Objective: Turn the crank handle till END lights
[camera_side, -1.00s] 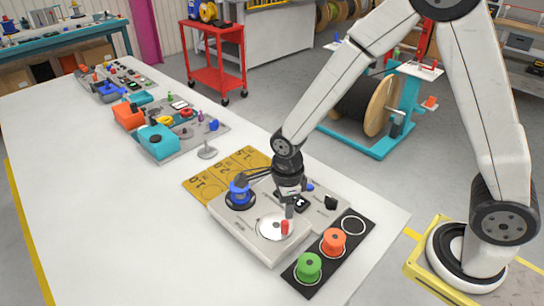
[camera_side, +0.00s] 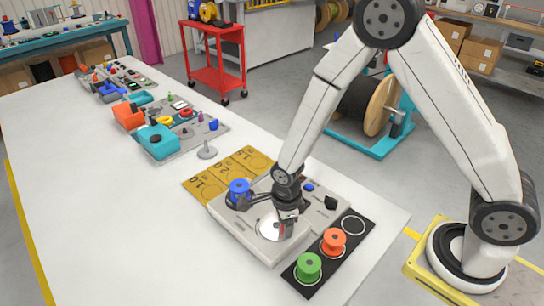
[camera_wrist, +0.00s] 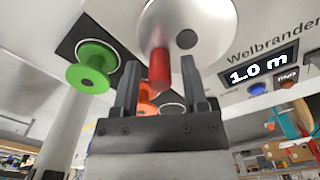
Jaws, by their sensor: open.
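The crank is a pale disc (camera_side: 268,231) on top of the light grey machine (camera_side: 232,226). Its red handle (camera_wrist: 160,70) shows in the wrist view and is hidden behind my gripper in the side view. My gripper (camera_side: 287,222) is low over the disc. In the wrist view my gripper (camera_wrist: 160,62) is open, one finger on each side of the handle, with gaps between. The display (camera_wrist: 260,66) reads 1.0 m. A small reddish lamp or button (camera_wrist: 287,81) is beside it; I cannot tell whether it is lit. A blue reel (camera_side: 239,187) sits on the machine.
A black mat (camera_side: 300,291) beside the machine holds a green reel (camera_side: 309,266) and an orange reel (camera_side: 333,239). A yellow marked board (camera_side: 205,185) lies behind the machine. The white table (camera_side: 110,235) is clear on the left.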

